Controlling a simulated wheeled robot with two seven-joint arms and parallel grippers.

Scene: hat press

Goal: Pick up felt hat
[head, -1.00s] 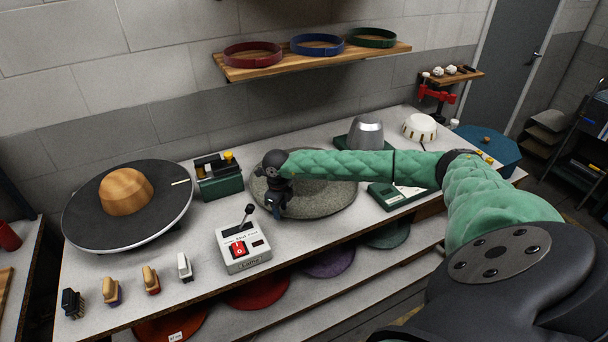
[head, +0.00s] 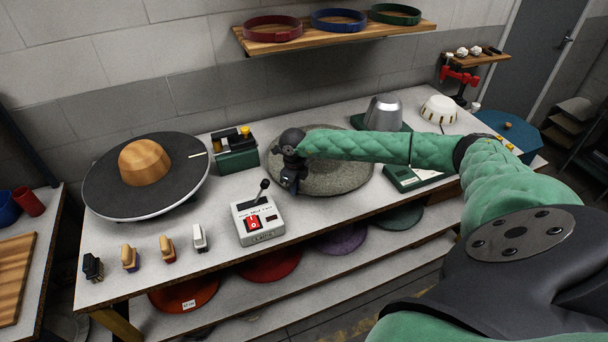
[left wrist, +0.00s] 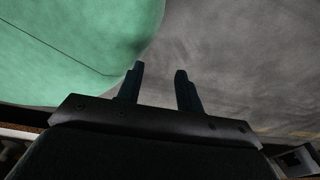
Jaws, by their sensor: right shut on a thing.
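The felt hat is most likely the grey, mottled round piece (head: 335,180) on the bench in the head view; my right arm hides part of it. My right gripper (head: 292,188) is at its left front edge, pointing down, and is shut on that edge. The fingertips are small and dark, so the grip itself is hard to see. My left gripper (left wrist: 160,74) shows only in the left wrist view, with its two dark fingers apart and nothing between them.
A black round plate with a wooden dome (head: 145,162) stands at the left of the bench. A control box with a lever (head: 258,222) is just in front of the gripper. Several brushes (head: 168,248) line the front edge. A metal cone (head: 384,112) stands behind my arm.

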